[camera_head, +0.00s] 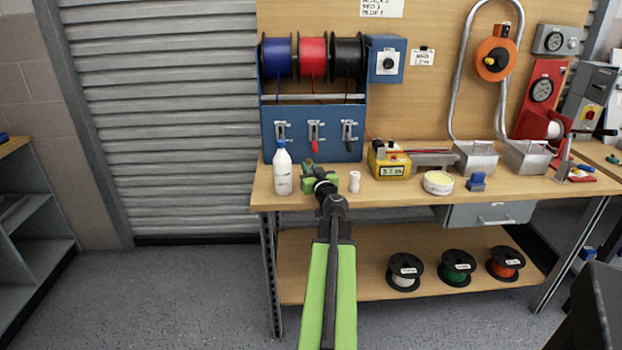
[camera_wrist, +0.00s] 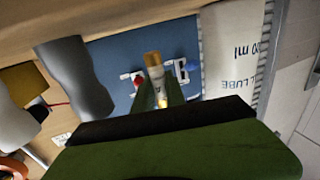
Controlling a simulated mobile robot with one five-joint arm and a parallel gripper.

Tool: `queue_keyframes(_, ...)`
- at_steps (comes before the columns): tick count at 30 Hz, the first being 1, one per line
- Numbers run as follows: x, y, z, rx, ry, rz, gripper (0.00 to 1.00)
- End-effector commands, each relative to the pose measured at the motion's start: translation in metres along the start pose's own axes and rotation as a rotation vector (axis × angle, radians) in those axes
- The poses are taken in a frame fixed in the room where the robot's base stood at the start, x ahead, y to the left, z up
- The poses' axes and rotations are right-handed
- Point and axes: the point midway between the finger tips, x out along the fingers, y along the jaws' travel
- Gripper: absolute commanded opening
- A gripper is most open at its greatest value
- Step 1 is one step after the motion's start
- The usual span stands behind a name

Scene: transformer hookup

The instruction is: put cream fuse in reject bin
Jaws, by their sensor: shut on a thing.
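My gripper (camera_head: 315,178) is low over the left part of the bench, shut on a small cream fuse with a brass-coloured end cap. The cream fuse (camera_wrist: 157,80) shows between the fingers in the wrist view, its capped end pointing away from my gripper; its lower part is hidden. In the head view the fuse is too small to make out clearly. Two grey metal bins, a left one (camera_head: 475,160) and a right one (camera_head: 526,160), stand at the back right of the bench. I cannot read a reject label on either.
A white lube bottle (camera_head: 282,170) stands close left of my gripper, and a white insulator-like piece (camera_head: 354,182) close right. A yellow meter (camera_head: 389,162), a round tin (camera_head: 438,183) and a blue block (camera_head: 476,182) stand between my gripper and the bins. A blue spool rack (camera_head: 290,130) is behind.

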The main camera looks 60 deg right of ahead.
Motion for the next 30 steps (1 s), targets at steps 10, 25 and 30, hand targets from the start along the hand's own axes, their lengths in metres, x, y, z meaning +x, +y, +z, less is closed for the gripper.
queue_keyframes(10, 0.000, 0.000, 0.031, 0.000, 0.000, -0.001, 0.00)
queue_keyframes(25, 0.000, -0.001, 0.034, 0.000, 0.000, -0.002, 0.38)
queue_keyframes(30, 0.001, -0.001, 0.033, 0.000, 0.000, -0.002, 0.38)
